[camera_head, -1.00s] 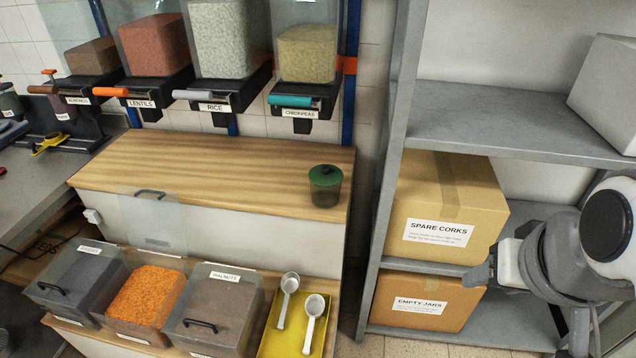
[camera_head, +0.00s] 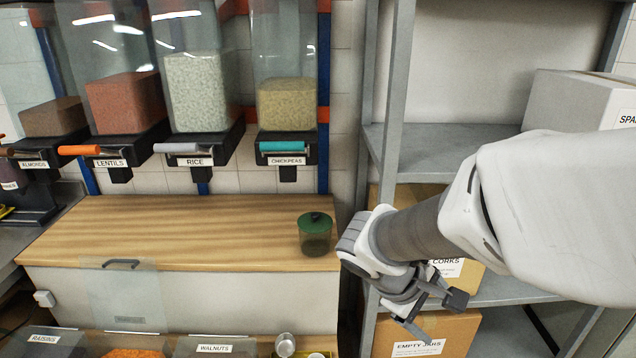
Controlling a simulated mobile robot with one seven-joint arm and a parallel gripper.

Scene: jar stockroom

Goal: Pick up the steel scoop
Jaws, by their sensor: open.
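One scoop bowl (camera_head: 285,345) is grey and stands upper left of the other bowl (camera_head: 317,355), which is cut off by the frame. I cannot tell from this view which is steel. My gripper (camera_head: 432,315) is open and empty, in front of the shelf boxes. It is to the right of the scoops and well apart from them.
A green-lidded jar (camera_head: 316,234) stands on the wooden counter (camera_head: 170,228), left of my arm. Grey shelving (camera_head: 394,110) with the empty jars box (camera_head: 420,342) is close around my gripper. Bins labelled raisins and walnuts (camera_head: 215,348) stand left of the scoops.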

